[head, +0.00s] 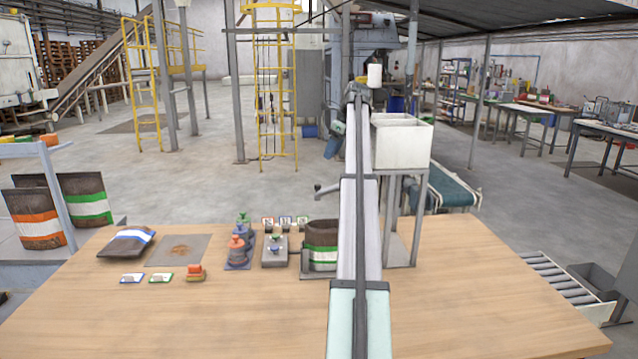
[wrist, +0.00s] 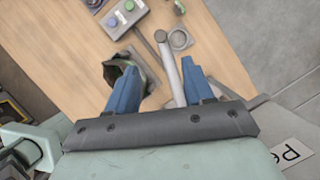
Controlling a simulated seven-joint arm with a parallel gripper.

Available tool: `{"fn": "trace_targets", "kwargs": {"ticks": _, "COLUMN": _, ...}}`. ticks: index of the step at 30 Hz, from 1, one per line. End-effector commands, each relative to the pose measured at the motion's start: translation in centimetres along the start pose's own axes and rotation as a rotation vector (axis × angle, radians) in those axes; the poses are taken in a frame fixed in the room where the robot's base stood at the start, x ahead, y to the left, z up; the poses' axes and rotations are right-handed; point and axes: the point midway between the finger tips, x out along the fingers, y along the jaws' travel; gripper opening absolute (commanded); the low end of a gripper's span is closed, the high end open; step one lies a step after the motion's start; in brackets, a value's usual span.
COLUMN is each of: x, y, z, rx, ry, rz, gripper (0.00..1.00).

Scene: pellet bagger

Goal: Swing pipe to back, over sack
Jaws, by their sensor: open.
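The grey pipe (head: 328,190) sticks out to the left from behind my arm in the head view, with a rounded free end. In the wrist view the pipe (wrist: 169,68) runs up between my fingers, with no clear contact. The open sack (head: 321,246), dark with white and green bands, stands on the table below. In the wrist view the sack (wrist: 143,66) is beside and partly behind the left finger. My gripper (wrist: 165,95) is open and empty. In the head view its blue fingers (head: 332,148) appear above the pipe. My arm hides the pipe's mount.
A white hopper (head: 402,140) on a grey stand is just right of my arm. A grey button box (head: 274,251) and orange and blue knobbed weights (head: 238,250) stand left of the sack. A closed sack (head: 127,243) lies farther left. The front of the table is clear.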

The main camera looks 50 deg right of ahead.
Motion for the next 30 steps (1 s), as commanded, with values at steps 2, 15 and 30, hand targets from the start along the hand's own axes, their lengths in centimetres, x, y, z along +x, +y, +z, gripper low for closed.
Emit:
{"fn": "trace_targets", "kwargs": {"ticks": 2, "x": 0.3, "y": 0.0, "z": -0.1, "rx": 0.011, "ry": 0.000, "rz": 0.002, "gripper": 0.52}}
{"fn": "trace_targets", "kwargs": {"ticks": 15, "x": 7.0, "y": 0.1, "z": -0.1, "rx": 0.008, "ry": 0.001, "rz": 0.002, "gripper": 0.52}}
{"fn": "trace_targets", "kwargs": {"ticks": 30, "x": 13.2, "y": 0.0, "z": 0.0, "rx": 0.007, "ry": 0.000, "rz": 0.000, "gripper": 0.52}}
